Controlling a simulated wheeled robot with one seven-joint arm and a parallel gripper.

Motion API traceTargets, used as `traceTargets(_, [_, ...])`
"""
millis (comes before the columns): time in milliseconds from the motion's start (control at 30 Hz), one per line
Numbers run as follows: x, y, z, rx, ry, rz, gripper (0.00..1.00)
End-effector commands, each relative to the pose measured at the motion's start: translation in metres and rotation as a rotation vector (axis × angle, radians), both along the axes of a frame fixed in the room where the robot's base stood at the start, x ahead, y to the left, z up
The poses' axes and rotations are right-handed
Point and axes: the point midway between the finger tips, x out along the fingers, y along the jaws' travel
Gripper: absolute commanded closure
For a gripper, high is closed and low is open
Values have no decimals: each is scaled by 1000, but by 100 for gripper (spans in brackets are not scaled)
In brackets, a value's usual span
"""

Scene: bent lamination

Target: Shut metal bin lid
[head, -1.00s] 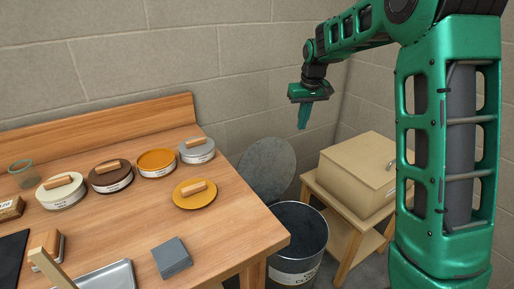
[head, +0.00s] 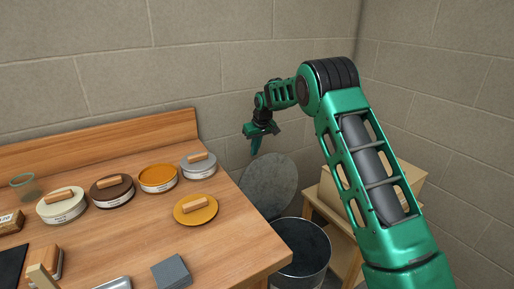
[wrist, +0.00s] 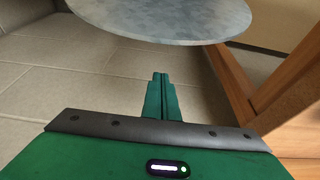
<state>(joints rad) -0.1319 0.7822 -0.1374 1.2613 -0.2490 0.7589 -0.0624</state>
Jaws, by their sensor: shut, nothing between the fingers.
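The metal bin (head: 306,249) stands on the floor between the bench and a small wooden stand. Its round grey lid (head: 269,186) is open, tilted up and back toward the wall. In the wrist view the lid (wrist: 165,15) fills the top, and its curved edge lies beyond the fingertips. My gripper (head: 254,150) is shut and empty, in the air just above and behind the lid's top edge in the head view.
The wooden bench (head: 236,231) at left holds several round tins, a yellow lid (head: 195,209) with a wooden handle, and grey sheets (head: 171,272). A beige box (head: 412,182) on the wooden stand (head: 345,243) is right of the bin, partly behind my arm. Block walls close the back.

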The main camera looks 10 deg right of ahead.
Motion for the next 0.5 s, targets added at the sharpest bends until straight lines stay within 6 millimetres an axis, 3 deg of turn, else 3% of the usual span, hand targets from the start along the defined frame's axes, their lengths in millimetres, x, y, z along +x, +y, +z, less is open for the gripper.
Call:
traceTargets(300, [15,4,-48,-1,1,-1,100])
traceTargets(500, [-4,-2,-46,-1,0,-1,100])
